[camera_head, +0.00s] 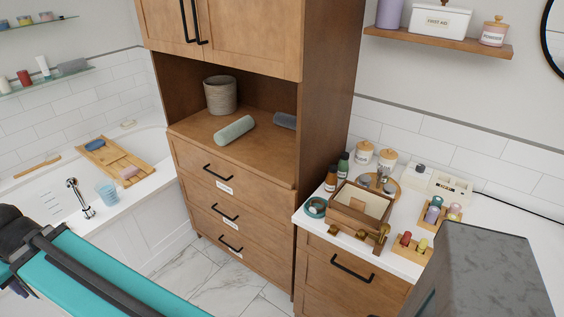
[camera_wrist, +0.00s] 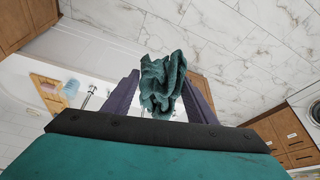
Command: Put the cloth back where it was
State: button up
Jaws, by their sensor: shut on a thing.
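A crumpled dark green cloth (camera_wrist: 163,82) is held between the two fingers of my gripper (camera_wrist: 160,100) in the wrist view. The cloth bunches up above the fingertips, and the marble floor lies beyond it. In the head view my teal arm crosses the lower left; the gripper's fingers and the cloth do not show there.
A wooden cabinet (camera_head: 229,210) has an open niche with a rolled green towel (camera_head: 234,130), a blue-grey roll (camera_head: 285,121) and a woven basket (camera_head: 220,95). A bathtub with a wooden tray (camera_head: 115,160) stands left. The counter right holds a wooden box (camera_head: 341,223) and several bottles.

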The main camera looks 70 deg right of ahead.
jog(key=shift+w+d, duration=0.3)
jog(key=shift+d, duration=0.25)
jog(key=w+d+m+g+h+b, duration=0.15)
jog(key=d+m, duration=0.25)
jog(key=d, duration=1)
jog(key=w+d+m+h+b, duration=0.1)
jog(key=w+d+m, duration=0.25)
jog(key=d, duration=1.15)
jog(key=w+d+m+g+h+b, duration=0.1)
jog(key=d+m, duration=0.3)
jog(key=d, duration=1)
jog(key=s+d+r+m+g+b, duration=0.1)
jog(key=s+d+m, duration=0.3)
jog(key=d, duration=0.9)
jog(key=s+d+m+g, duration=0.1)
jog(key=s+d+m, duration=0.3)
jog(key=d, duration=0.8)
jog(key=s+d+m+g+b, duration=0.1)
jog(key=s+d, duration=1.2)
jog(key=shift+s+h, duration=0.25)
jog(key=shift+h, duration=0.2)
jog(key=shift+m, duration=0.25)
